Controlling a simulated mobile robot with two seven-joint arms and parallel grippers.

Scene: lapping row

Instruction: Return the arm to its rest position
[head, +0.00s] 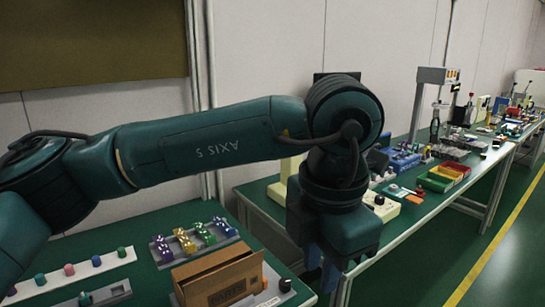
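My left arm, dark green, comes in from the left and reaches across the middle of the head view, bending downward at the wrist. My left gripper (322,271) hangs below the wrist with blue fingers pointing down, at the bench's right front edge. The fingers are partly hidden by the wrist body, and I cannot tell whether they are open or shut. No object shows clearly between them. My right gripper is not in view.
Below the arm, the green bench (150,222) holds an open cardboard box (222,278), a grey tray (166,254) of coloured parts and a white strip (78,272) with coloured knobs. A second bench (420,207) with red, green and yellow bins runs right. Green floor (440,245) is clear.

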